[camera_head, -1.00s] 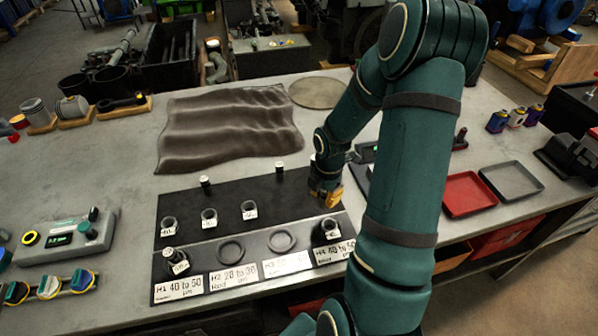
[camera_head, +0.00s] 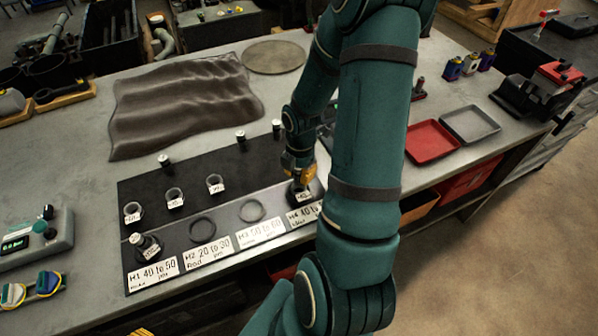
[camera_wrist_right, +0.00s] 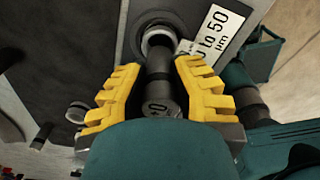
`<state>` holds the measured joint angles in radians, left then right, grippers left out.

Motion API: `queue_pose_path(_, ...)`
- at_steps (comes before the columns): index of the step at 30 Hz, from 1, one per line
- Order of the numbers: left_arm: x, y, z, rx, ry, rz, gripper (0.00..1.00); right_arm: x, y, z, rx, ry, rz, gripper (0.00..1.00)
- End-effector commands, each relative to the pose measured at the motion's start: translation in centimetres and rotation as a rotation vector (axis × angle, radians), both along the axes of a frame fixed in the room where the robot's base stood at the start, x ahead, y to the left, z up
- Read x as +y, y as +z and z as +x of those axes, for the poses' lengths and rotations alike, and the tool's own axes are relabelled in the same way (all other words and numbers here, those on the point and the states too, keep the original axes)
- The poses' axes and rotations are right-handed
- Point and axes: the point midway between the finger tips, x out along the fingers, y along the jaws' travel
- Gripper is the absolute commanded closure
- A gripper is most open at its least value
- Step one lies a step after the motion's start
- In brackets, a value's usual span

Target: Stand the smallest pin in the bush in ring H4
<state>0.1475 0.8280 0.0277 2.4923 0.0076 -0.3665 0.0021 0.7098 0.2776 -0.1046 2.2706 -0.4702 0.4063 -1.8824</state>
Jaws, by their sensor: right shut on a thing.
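My right gripper (camera_head: 298,174) is just above the bush (camera_head: 301,195) in ring H4 at the panel's right end. In the right wrist view its yellow fingers (camera_wrist_right: 160,95) are shut on a dark pin (camera_wrist_right: 160,88). The pin's far end overlaps the pale-rimmed bush (camera_wrist_right: 157,38); I cannot tell whether it is inside. The H4 label (camera_head: 304,215) lies in front of the ring. Pins (camera_head: 165,161), (camera_head: 241,141) and (camera_head: 277,128) stand along the panel's back. My left gripper is out of view.
Three tagged bushes (camera_head: 133,212), (camera_head: 175,199), (camera_head: 215,184) stand on the dark panel. Ring H1 holds a bush with a pin (camera_head: 146,246). Rings H2 (camera_head: 202,229) and H3 (camera_head: 252,211) are empty. A red tray (camera_head: 432,142) and grey tray (camera_head: 470,124) lie right.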

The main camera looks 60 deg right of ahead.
Motion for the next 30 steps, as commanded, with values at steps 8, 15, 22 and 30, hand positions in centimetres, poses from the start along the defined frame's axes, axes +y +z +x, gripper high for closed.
queue_pose_path(8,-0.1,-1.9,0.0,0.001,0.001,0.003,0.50,0.0,-1.9,0.0,0.000,0.000,0.000,1.00)
queue_pose_path(15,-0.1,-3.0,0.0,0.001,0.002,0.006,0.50,0.0,-3.4,0.0,0.000,0.000,0.000,1.00)
queue_pose_path(22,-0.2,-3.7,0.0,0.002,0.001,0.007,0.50,0.0,-4.4,0.0,0.000,0.000,0.000,1.00)
queue_pose_path(30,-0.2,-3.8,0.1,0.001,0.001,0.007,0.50,0.0,-4.5,0.0,-0.001,0.000,0.000,1.00)
